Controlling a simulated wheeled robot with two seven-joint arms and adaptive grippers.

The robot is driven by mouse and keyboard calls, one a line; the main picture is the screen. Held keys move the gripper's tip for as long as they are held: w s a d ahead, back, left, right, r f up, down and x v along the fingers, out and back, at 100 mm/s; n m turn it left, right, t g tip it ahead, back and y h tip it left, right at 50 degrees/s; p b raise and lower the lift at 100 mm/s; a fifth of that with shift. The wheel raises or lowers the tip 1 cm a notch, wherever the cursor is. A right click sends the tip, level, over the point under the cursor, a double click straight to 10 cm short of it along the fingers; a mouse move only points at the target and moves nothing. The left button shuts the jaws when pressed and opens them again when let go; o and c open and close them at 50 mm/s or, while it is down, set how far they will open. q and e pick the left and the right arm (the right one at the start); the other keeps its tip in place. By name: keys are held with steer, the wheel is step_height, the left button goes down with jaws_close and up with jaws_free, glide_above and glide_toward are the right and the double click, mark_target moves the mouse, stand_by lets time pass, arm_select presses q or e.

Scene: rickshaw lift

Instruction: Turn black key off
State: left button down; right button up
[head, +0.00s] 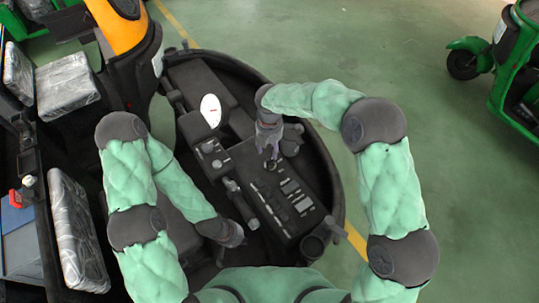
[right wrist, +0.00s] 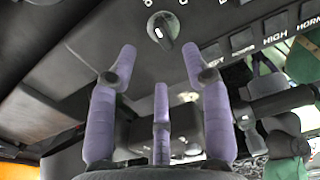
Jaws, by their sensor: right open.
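A black key (right wrist: 163,29) sits in a round switch on the dark panel, at the top middle of the right wrist view. My right gripper (right wrist: 159,62) has its purple fingers spread. The key is just beyond the fingertips, between them in the picture, with nothing gripped. In the head view, my right gripper (head: 273,158) points down over the dashboard (head: 258,165) and hides the key or makes it too small to tell. My left gripper (head: 232,236) is low beside the dashboard's near left side; its fingers are too dark to make out.
Rows of switches (head: 285,200) line the panel near my right gripper; some carry labels such as HIGH and HORN. A white oval piece (head: 210,110) stands up on the dashboard. Plastic-wrapped seats (head: 75,230) are at the left. Open green floor (head: 400,75) lies to the right.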

steer(key=shift+r, duration=2.5)
